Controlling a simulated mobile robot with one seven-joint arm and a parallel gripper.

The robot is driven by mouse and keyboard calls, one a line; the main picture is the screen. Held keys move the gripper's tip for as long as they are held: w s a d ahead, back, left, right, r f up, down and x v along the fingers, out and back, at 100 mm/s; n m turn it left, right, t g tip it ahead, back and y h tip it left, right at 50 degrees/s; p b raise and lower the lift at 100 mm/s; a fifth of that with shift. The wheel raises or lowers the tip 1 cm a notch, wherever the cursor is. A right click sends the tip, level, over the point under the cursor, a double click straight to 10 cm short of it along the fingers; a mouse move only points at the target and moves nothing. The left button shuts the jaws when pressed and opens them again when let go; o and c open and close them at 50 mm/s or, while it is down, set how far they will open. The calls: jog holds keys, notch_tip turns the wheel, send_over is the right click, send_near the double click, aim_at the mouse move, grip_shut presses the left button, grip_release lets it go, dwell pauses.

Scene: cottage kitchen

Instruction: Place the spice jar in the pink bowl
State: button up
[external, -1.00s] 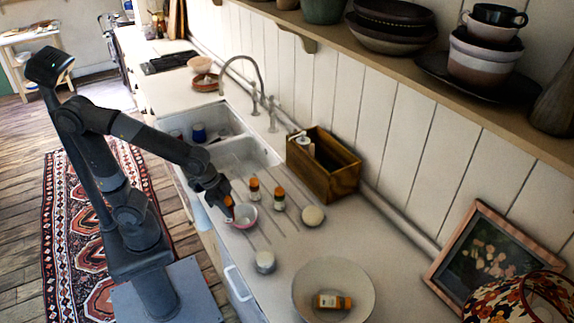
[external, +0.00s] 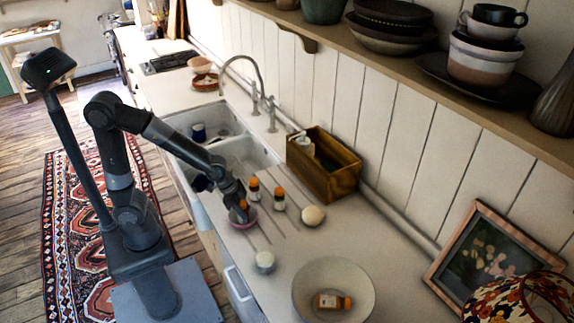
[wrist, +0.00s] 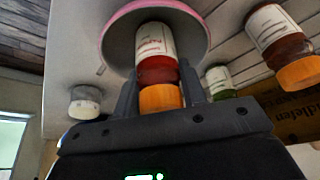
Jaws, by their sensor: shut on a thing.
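My gripper (external: 240,199) is shut on a spice jar with an orange cap, a white label and red-brown contents. In the wrist view the jar (wrist: 156,62) stands between the two fingers, its cap toward the gripper and its other end against the bowl's inside. The pink bowl (external: 250,222) is on the counter directly under the gripper, and its pink rim (wrist: 112,20) shows around the jar in the wrist view. I cannot tell whether the jar touches the bowl's bottom. The gripper hides part of the bowl in the external view.
A white-topped jar (external: 265,261) stands in front. A large bowl (external: 360,277) holds a lying jar (external: 330,301). A wooden box (external: 340,180) stands by the wall.

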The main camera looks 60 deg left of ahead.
jog(key=shift+f, duration=0.1)
jog(key=o, duration=1.1)
jog(key=shift+c, duration=0.2)
jog(key=v, duration=1.2)
jog(key=s+a+r+n+t+y, duration=0.1)
jog(key=s+a+n, duration=0.2)
jog(key=a, duration=0.6)
jog(key=s+a+r+n+y, duration=0.1)
jog(key=s+a+n, duration=0.3)
jog(key=s+a, duration=0.3)
jog(key=a, duration=0.2)
jog(key=shift+a+t+y, duration=0.4)
jog(key=shift+o, duration=0.2)
jog(key=shift+r, duration=0.1)
